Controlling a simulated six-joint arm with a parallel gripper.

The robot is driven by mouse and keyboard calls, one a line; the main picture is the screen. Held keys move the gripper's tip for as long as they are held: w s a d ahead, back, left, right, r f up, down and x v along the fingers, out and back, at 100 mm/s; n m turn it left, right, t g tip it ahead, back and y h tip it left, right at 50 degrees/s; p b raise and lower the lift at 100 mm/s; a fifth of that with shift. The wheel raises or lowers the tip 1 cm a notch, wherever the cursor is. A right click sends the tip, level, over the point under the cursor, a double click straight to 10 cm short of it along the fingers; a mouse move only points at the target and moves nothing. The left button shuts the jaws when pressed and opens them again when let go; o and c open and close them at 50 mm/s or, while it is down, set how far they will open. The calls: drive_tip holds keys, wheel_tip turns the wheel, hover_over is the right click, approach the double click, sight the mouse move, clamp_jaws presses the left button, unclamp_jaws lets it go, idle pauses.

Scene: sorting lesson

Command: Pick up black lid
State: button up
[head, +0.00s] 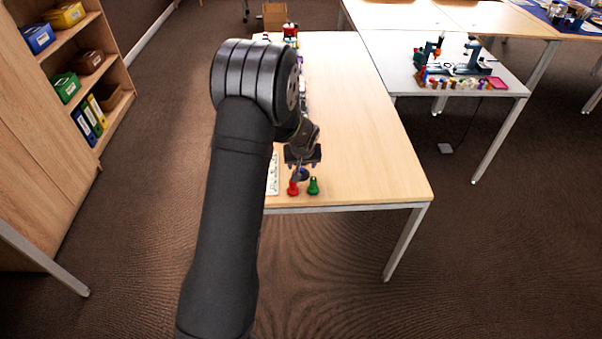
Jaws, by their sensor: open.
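My gripper (303,164) points down over the near end of the wooden table (365,150). Its jaws are open. A red knobbed piece (293,188) and a green knobbed piece (313,187) stand side by side near the table's front edge, just in front of the gripper.
A white holed board (273,176) lies left of the gripper, partly behind my arm. More small items (290,32) line the table's far left side. The table's right half is clear. A grey-topped table (435,65) with small items stands beyond on the right.

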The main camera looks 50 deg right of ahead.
sight(301, 170)
drive_tip(key=shift+x, duration=2.55)
drive_tip(key=shift+a+f, duration=0.1)
drive_tip(key=shift+a, duration=0.05)
clamp_jaws()
